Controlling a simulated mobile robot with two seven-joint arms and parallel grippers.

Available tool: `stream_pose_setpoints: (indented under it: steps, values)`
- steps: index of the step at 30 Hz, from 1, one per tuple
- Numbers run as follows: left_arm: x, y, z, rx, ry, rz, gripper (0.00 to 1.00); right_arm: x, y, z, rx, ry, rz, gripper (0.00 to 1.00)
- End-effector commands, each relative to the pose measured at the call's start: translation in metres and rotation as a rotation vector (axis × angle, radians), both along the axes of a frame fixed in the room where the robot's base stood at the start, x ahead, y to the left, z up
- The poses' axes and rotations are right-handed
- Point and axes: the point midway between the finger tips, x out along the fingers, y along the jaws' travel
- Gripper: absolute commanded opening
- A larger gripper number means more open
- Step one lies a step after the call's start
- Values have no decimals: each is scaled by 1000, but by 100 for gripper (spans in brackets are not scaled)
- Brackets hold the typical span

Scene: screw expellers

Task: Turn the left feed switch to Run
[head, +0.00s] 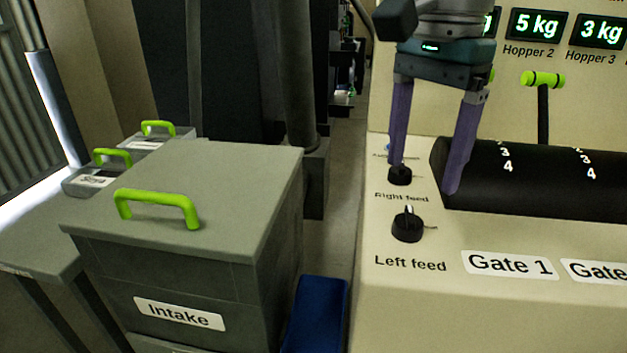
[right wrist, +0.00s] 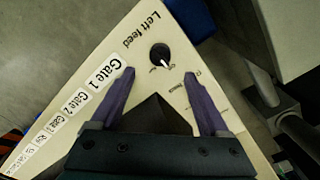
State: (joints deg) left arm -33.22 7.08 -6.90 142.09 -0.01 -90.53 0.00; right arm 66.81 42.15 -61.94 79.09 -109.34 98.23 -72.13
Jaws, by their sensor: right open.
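The left feed switch (head: 407,228) is a round black knob with a pale pointer, above the "Left feed" label on the beige panel. Its pointer points roughly up, away from the label; the small position markings are too blurred to read. My right gripper (head: 424,178) is open and empty, its purple fingers pointing down above and behind this knob. In the right wrist view the left feed switch (right wrist: 160,54) shows just beyond the gap between the spread fingertips (right wrist: 159,76), apart from them. The right feed switch (head: 400,176) is partly hidden by one finger. My left gripper is out of view.
A black cylinder (head: 520,180) with numbers lies right of the knobs, close to one finger. A green-topped lever (head: 543,80) stands behind it. The Intake box (head: 215,165) with a green handle is at left, beside a blue object (head: 316,315).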

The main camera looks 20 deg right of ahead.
Motion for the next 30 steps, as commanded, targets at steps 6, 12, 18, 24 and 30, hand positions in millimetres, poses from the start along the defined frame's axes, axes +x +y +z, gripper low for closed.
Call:
stream_pose_setpoints:
  steps: [6, 12, 18, 24, 30]
  values:
    - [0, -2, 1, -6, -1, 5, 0, -1, 1, -44, 3, 6, 0, 79]
    - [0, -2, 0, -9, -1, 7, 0, -1, 2, -70, 3, 3, 0, 79]
    - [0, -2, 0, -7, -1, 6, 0, 0, 1, -77, 3, -1, 1, 79]
    - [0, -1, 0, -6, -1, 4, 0, 0, 2, -77, 4, -1, 1, 76]
    - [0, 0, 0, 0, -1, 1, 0, 0, 2, -77, 4, -1, 1, 53]
